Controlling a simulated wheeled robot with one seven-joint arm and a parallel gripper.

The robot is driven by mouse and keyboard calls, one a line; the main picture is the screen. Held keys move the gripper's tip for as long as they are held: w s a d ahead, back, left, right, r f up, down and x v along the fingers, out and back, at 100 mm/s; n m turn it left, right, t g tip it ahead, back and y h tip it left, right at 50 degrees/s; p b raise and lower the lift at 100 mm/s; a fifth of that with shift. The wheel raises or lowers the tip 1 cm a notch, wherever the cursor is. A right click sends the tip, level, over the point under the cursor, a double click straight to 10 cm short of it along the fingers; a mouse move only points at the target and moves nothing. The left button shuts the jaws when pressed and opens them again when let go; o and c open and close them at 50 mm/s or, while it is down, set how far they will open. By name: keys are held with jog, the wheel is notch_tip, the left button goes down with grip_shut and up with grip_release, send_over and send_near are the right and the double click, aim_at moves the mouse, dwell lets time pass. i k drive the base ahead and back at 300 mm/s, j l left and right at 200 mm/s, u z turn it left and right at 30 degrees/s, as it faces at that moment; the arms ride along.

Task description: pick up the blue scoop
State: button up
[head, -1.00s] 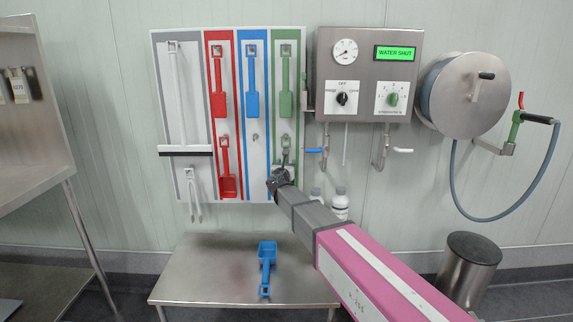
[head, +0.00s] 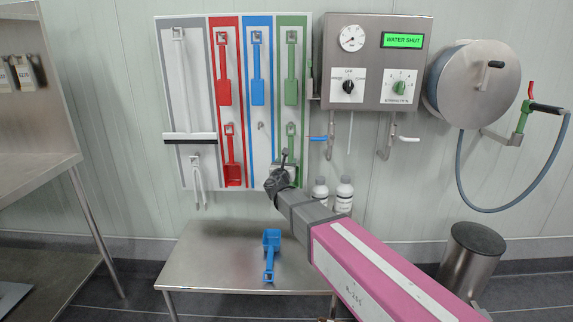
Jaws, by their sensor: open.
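The blue scoop (head: 271,246) lies on the steel table (head: 205,270), its pan toward the wall and its handle toward me. My gripper (head: 278,172) is at the end of my pink and grey arm, above and beyond the scoop, in front of the lower part of the tool board. It is open and apart from the scoop. The fingertips are small and partly hidden by the wrist.
The tool board (head: 202,100) holds red, blue and green tools; an empty hook shows in the blue column. Two white bottles (head: 344,192) stand behind my arm. A control box (head: 376,62), hose reel (head: 478,85) and bin (head: 470,262) are at right, a steel shelf (head: 40,165) at left.

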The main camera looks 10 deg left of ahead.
aim_at(271, 238)
jog(key=u, duration=1.35)
